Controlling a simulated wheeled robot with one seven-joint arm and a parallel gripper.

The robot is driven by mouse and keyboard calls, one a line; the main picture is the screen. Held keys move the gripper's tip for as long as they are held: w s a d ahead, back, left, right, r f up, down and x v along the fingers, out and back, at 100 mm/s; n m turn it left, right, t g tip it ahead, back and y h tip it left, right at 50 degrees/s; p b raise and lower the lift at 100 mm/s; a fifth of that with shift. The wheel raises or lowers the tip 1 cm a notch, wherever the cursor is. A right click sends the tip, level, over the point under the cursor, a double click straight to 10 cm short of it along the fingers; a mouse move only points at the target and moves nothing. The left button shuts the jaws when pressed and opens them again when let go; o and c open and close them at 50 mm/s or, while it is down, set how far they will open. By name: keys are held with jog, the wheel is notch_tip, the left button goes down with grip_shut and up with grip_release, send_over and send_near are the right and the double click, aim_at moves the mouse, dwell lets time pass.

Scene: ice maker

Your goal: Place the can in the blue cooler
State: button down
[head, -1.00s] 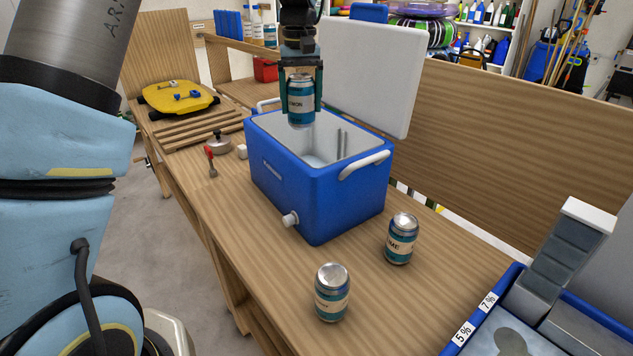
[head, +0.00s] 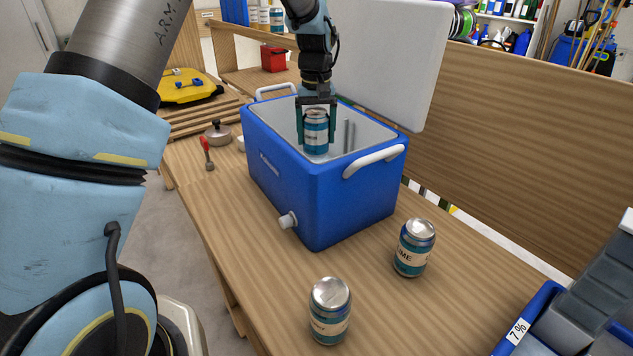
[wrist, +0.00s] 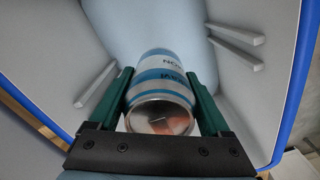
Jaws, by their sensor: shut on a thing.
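The blue cooler (head: 315,205) stands on the wooden workbench with its white lid (head: 395,60) raised open at the back. My gripper (head: 317,138) points down into the cooler's opening, shut on a teal and white can (head: 316,130). The can is upright, its lower part at or below the rim level. In the wrist view the can (wrist: 160,95) sits between the two green fingers, with the cooler's white inner walls (wrist: 60,60) around it. The gap between the can and the cooler floor cannot be judged.
Two more cans stand on the bench in front of the cooler, one at the front (head: 330,310) and one to the right (head: 414,248). A pot (head: 218,133) and a red-handled tool (head: 207,152) lie left of the cooler. A blue-edged bin (head: 530,320) is at the lower right.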

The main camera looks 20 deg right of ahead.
notch_tip(320, 180, down, 8)
jog(key=p, duration=0.3)
jog(key=shift+f, duration=0.6)
jog(key=shift+f, duration=0.2)
grip_release()
jog(key=shift+r, duration=0.15)
notch_tip(320, 180, up, 12)
jog(key=b, duration=0.4)
jog(key=shift+r, duration=0.1)
